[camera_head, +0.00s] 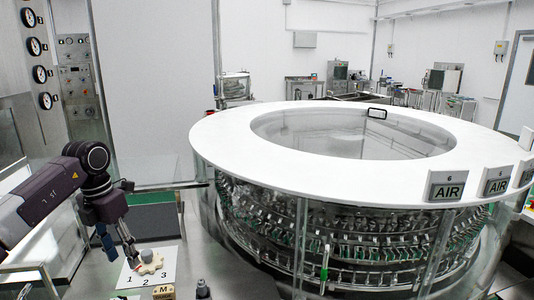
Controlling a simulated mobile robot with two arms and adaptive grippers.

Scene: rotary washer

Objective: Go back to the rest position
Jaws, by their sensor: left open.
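My left arm comes in from the left edge, and its gripper (122,246) points down at the lower left. It is open, with its fingertips close to a cream knob-shaped part (149,262). I cannot tell whether they touch it. The part sits on a white card (168,277) marked 1, 2 and 3. A small reddish spot shows beside the part. My right gripper is out of view.
A large round washer (222,128) with a white ring top fills the middle and right, with AIR signs (447,190) along its rim. A wooden block marked M (163,292) and a dark-topped item (203,289) stand near the card. Gauges (37,47) line the left wall.

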